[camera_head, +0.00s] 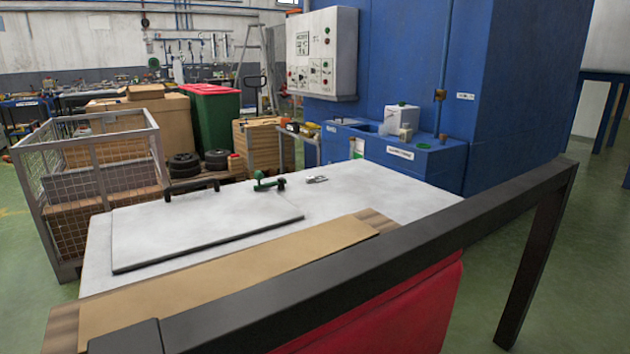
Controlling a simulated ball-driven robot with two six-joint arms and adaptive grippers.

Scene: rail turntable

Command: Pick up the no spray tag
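I cannot make out a tag that clearly reads as the no spray tag. A white label (400,152) is on the bench front, and another (465,96) is on the blue wall; neither can be read with certainty. A small silvery item (316,179) lies on the white table (385,196) beside a green tool-like item (268,182). Neither of my grippers is in view.
A dark rail frame (380,262) with a red panel (400,315) crosses the foreground. A brown board (230,280) lies along the table's near edge. A wire cage (95,175) stands left. A white container (402,118) stands on the blue bench (440,165). Green floor is clear at right.

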